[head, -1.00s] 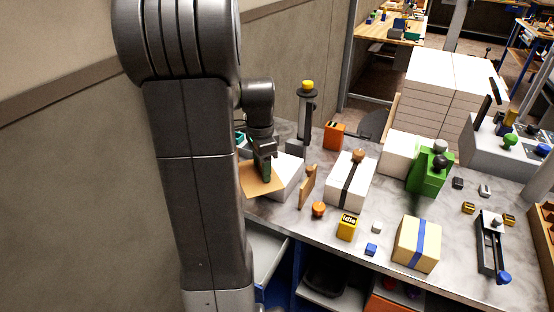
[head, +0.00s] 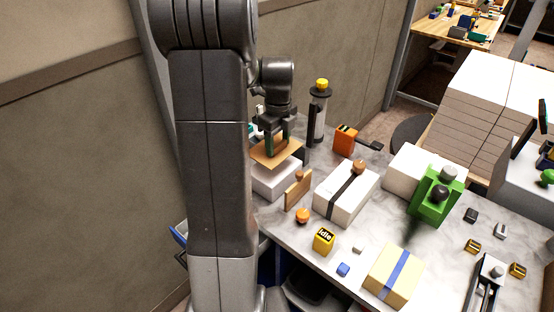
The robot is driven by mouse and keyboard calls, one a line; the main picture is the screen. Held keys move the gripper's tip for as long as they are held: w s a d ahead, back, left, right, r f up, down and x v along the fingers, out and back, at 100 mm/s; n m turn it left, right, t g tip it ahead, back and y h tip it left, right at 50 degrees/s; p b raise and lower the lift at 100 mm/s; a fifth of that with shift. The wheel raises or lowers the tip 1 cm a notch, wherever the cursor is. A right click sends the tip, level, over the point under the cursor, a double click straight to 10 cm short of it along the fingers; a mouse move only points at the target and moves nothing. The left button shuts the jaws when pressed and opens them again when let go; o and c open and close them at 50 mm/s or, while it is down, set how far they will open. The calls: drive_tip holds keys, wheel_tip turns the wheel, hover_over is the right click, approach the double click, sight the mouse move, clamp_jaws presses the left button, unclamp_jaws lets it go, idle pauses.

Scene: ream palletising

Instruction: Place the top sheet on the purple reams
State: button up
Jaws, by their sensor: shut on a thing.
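My gripper (head: 276,143) is shut on a flat tan sheet (head: 262,155), seen in the head view at the left end of the bench. The sheet is roughly level and overlaps the top of a white block (head: 275,184) in the picture. I cannot tell whether it touches the block or hangs just above it. My arm column hides part of the area to the left. No clearly purple reams show in this view.
A tall white stack (head: 485,110) stands behind the bench at right.

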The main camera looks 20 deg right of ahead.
sight(278, 168)
drive_tip(key=shift+f+p, duration=0.3)
drive_tip(key=shift+f, duration=2.9)
drive_tip(key=shift+f, duration=0.1)
drive_tip(key=o, duration=1)
drive_tip(key=shift+c, duration=0.2)
drive_tip(key=shift+o, duration=0.2)
wheel_tip(278, 168, up, 12)
drive_tip(key=shift+r+b, duration=0.15)
drive_tip(key=shift+b, duration=0.25)
